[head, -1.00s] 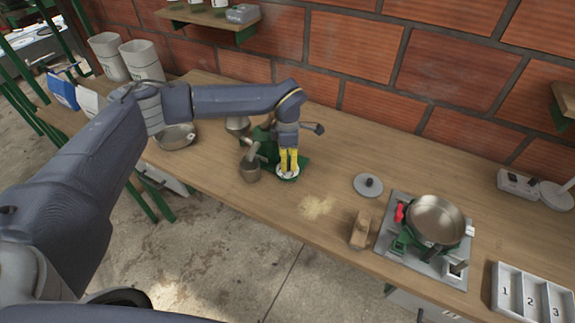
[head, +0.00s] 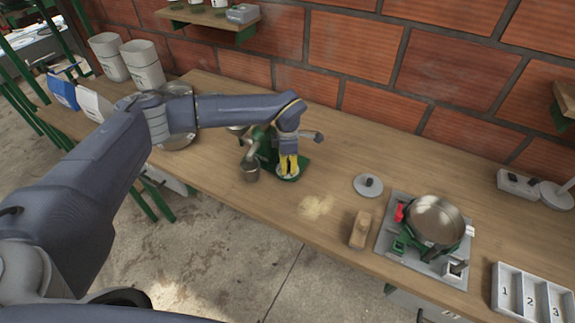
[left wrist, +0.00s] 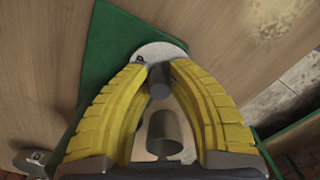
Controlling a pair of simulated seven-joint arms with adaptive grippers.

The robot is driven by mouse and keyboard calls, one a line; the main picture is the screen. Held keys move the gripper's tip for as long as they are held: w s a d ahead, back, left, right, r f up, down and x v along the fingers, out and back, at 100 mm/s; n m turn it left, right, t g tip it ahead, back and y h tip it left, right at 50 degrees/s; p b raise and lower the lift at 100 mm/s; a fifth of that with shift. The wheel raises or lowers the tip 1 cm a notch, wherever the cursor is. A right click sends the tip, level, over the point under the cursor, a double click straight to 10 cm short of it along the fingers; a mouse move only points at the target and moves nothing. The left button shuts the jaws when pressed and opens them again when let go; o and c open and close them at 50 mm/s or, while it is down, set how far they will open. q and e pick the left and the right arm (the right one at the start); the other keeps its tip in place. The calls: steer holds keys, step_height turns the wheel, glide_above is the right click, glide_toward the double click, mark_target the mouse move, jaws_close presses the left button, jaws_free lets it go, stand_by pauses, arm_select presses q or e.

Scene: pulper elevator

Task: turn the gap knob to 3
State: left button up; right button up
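The gap knob (left wrist: 159,82) is a small dark grey cylinder standing on a pale round dial (left wrist: 162,50) in the left wrist view. The dial also shows in the head view (head: 288,178) at the foot of the green pulper (head: 265,150). My left gripper (left wrist: 160,74) points down over the dial, its two yellow fingers curved in with their tips at either side of the knob, apparently closed on it. It also shows in the head view (head: 289,170). The dial's numbers and the knob's pointer cannot be read. My right gripper is not in view.
A metal cup (head: 250,172) is beside the pulper. A numbered tray (head: 497,292) is at the far right.

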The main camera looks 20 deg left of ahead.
arm_select(q)
jaws_close()
steer(key=shift+n, duration=0.4)
steer(key=n, duration=0.4)
steer(key=shift+n, duration=0.4)
steer(key=n, duration=0.6)
steer(key=shift+n, duration=0.3)
steer(key=o, duration=0.6)
jaws_free()
steer(key=shift+o, duration=0.2)
step_height(320, 180, up, 12)
